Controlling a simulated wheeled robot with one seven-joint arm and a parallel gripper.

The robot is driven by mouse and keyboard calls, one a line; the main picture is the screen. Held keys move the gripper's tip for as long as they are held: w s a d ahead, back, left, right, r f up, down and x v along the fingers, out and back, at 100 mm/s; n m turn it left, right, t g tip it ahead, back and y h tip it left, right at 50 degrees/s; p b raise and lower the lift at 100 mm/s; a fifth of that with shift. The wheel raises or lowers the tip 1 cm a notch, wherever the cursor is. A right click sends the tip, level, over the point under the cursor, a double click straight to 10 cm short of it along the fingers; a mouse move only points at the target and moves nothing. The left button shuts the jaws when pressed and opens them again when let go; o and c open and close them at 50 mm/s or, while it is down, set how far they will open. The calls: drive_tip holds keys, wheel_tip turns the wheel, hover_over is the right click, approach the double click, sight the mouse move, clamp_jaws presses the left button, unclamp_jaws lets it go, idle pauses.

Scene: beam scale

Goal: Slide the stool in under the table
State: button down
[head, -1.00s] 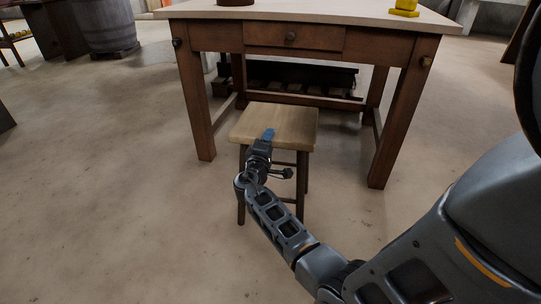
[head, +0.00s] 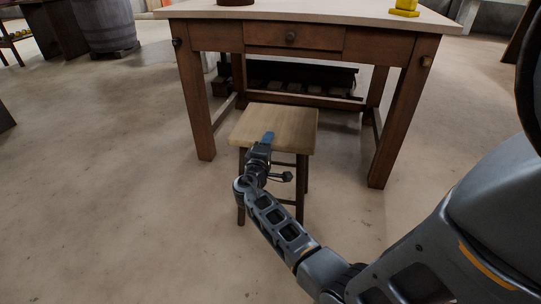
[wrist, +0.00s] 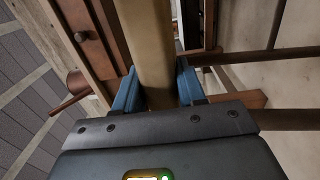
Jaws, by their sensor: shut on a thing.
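The stool has a pale wooden square seat (head: 285,125) and dark legs (head: 300,190). It stands upright on the floor in front of the table (head: 360,42), between the table's two front legs, with its far part at the table's front opening. My gripper (head: 267,137) is at the stool's near edge. In the wrist view my gripper's blue fingers (wrist: 157,90) are on either side of the seat's edge (wrist: 150,45) and shut on it. The near seat edge is partly hidden by the gripper in the head view.
The table has a drawer (head: 292,38), and a yellow object (head: 405,8) stands on top. A dark rack with slats (head: 290,78) is under or behind the table. A barrel (head: 104,24) stands at the far left. The floor around the stool is clear.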

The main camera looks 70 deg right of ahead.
drive_tip(key=shift+s+f, duration=0.15)
drive_tip(key=shift+f, duration=0.4)
drive_tip(key=c, duration=0.6)
unclamp_jaws()
drive_tip(key=shift+o, duration=0.2)
drive_tip(key=shift+f, duration=0.35)
drive_tip(key=shift+a+r, duration=0.2)
drive_tip(key=shift+a, duration=0.35)
drive_tip(key=a+p, duration=0.2)
drive_tip(key=a, duration=0.4)
drive_tip(key=shift+s+a+r, duration=0.15)
drive_tip(key=shift+s+a, duration=0.1)
drive_tip(key=shift+a, duration=0.1)
